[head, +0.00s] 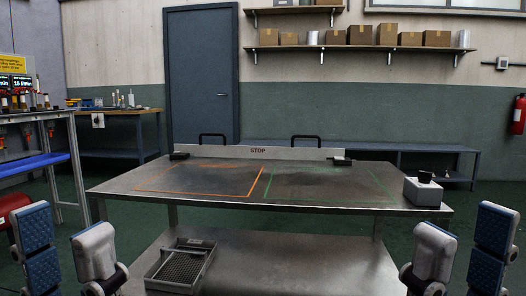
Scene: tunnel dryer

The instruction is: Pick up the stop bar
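The stop bar (290,153) is a long, pale bar lettered "STOP". It stands along the far edge of the metal table (225,203), with two black loop handles rising above it. A small black block sits at each end. My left gripper (65,235) is at the lower left, in front of the table, with its two fingers spread apart and nothing between them. My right gripper (464,232) is at the lower right, also spread and empty. Both are well apart from the bar.
Orange and green outlines mark the mostly bare tabletop. A grey box (422,194) with a black item on it stands at the right edge. A mesh-bottomed tray (181,267) lies on the lower shelf. A blue-railed rack (35,165) stands left; a low bench (400,149) runs behind.

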